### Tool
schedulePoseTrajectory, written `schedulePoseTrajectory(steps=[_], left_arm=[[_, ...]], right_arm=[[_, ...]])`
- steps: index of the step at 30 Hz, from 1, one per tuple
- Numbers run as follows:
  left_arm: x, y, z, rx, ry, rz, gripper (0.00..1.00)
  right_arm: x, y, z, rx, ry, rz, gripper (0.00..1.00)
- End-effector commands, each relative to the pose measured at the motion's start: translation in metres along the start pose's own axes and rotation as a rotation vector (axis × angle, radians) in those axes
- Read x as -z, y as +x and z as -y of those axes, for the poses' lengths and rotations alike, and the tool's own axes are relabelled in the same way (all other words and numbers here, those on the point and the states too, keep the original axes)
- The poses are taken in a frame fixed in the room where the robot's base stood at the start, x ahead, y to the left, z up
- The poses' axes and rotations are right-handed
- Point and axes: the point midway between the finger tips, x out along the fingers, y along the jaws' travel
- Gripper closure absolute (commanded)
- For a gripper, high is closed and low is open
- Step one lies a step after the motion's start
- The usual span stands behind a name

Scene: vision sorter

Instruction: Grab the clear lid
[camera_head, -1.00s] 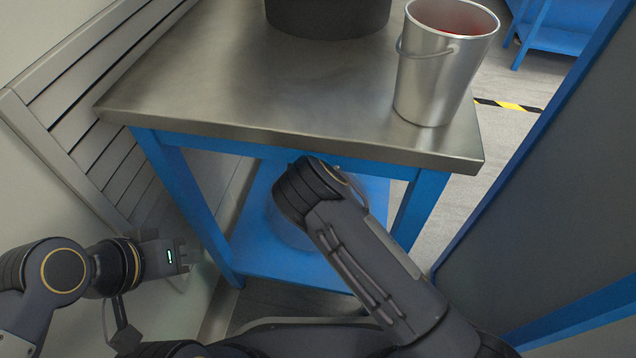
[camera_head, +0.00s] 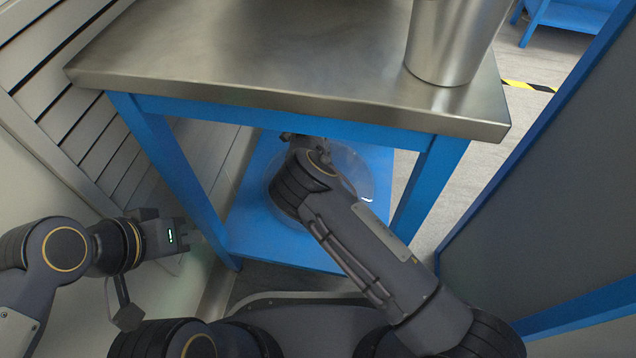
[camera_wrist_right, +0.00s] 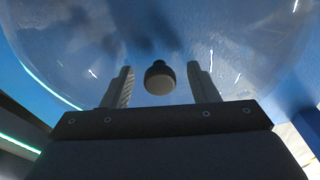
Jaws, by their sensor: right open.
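The clear lid (camera_head: 356,172) is a round transparent piece on the blue lower shelf (camera_head: 262,236) under the steel table. My right forearm hides part of it in the head view. My right gripper (camera_wrist_right: 162,82) is open, one finger on each side of the knob, with gaps showing on both sides. My left gripper (camera_head: 182,236) is at the left, away from the lid, beside the table leg; its fingers are too unclear to read.
The steel tabletop (camera_head: 270,62) overhangs the shelf, with blue legs either side. A metal bucket (camera_head: 446,40) stands on its right part. A dark panel (camera_head: 530,180) closes off the right, and a slatted wall (camera_head: 62,110) the left.

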Motion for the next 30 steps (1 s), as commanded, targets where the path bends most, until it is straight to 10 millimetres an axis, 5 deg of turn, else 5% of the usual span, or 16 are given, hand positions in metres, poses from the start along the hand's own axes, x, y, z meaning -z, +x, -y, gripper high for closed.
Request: schedulePoseTrajectory(steps=[2, 14, 24, 30], left_arm=[[0.000, 0.000, 0.000, 0.000, 0.000, 0.000, 1.00], [0.000, 0.000, 0.000, 0.000, 0.000, 0.000, 1.00], [0.001, -0.002, -0.001, 0.000, 0.000, 0.000, 1.00], [0.007, -0.015, -0.007, 0.000, 0.000, 0.000, 1.00]], right_arm=[[0.000, -0.001, 0.000, 0.000, 0.000, 0.000, 0.46], [0.000, -0.001, 0.000, 0.000, 0.000, -0.001, 0.99], [0.000, -0.004, 0.000, 0.001, 0.000, 0.001, 1.00], [0.003, -0.034, 0.001, 0.002, 0.001, 0.003, 1.00]])
